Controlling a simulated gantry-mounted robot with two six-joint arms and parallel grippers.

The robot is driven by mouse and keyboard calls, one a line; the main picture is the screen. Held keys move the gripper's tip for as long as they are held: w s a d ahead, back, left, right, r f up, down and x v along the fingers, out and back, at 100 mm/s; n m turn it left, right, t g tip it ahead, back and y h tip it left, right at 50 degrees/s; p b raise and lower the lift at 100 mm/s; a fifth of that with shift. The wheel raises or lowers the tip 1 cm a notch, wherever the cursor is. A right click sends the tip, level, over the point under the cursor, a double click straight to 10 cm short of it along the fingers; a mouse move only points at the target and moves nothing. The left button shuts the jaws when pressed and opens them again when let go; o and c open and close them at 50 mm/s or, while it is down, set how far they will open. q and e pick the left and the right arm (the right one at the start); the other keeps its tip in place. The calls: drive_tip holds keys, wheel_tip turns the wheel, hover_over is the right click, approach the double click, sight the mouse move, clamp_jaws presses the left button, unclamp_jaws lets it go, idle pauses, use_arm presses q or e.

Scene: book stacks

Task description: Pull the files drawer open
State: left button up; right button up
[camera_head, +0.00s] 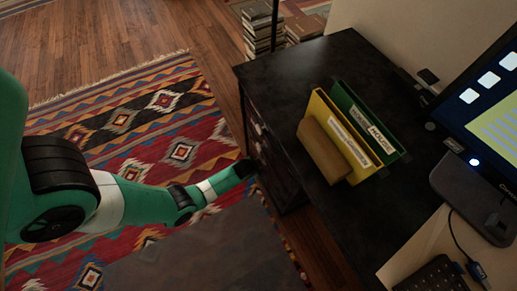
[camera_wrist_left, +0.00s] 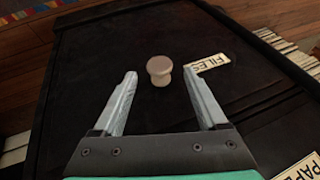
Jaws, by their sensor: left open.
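The files drawer (camera_wrist_left: 255,85) is a black drawer front in the left wrist view, with a cream label reading FILES (camera_wrist_left: 208,64). Its round pale knob (camera_wrist_left: 159,70) stands just left of the label. My left gripper (camera_wrist_left: 163,85) is open, its two fingers on either side of the knob and apart from it. In the head view my left gripper (camera_head: 246,168) is at the drawer side of the black cabinet (camera_head: 285,75), small and partly hard to make out. The drawer looks closed. My right gripper is in neither view.
Another label, partly cut off, reads PAP (camera_wrist_left: 302,172) below right. On the cabinet top stand a yellow folder (camera_head: 345,140), a green folder (camera_head: 370,115) and a brown block (camera_head: 323,150). A monitor (camera_head: 490,110) is at right. A patterned rug (camera_head: 165,100) covers the floor at left.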

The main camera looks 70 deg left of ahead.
use_arm(q)
drive_tip(key=b+x, duration=0.1)
drive_tip(key=x, duration=0.2)
clamp_jaws()
idle(0.4)
idle(1.1)
